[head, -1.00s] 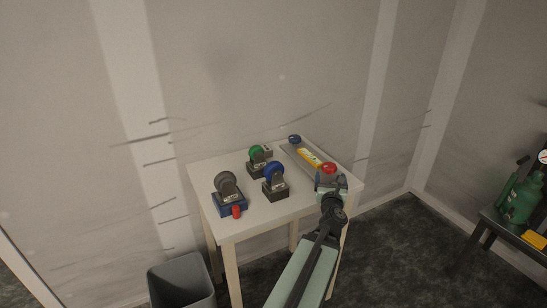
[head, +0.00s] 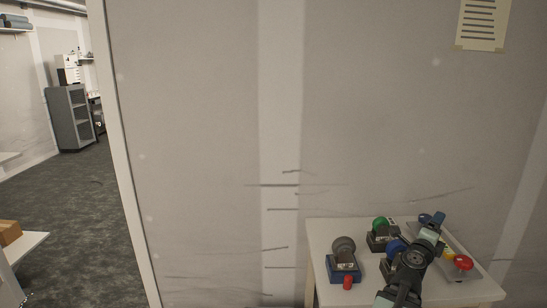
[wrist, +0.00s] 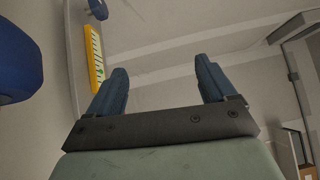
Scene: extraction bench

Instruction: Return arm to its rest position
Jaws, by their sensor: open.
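My gripper (head: 432,219) has blue fingers and shows over the right part of the small white table in the head view. In the wrist view my gripper (wrist: 160,80) has its two fingers well apart with nothing between them. My arm and gripper partly hide the device with the blue knob (head: 395,247) and part of the grey tray (head: 468,270) in the head view. The tray carries a red knob (head: 463,262) and a yellow strip (head: 447,253); the yellow strip also shows in the wrist view (wrist: 95,62).
The white table (head: 322,236) also holds a grey-knobbed device (head: 344,258) on a blue base, a small red cylinder (head: 347,283) and a green-knobbed device (head: 380,234). A wall (head: 200,130) stands behind. An opening at left shows a grey cabinet (head: 72,118) and open floor.

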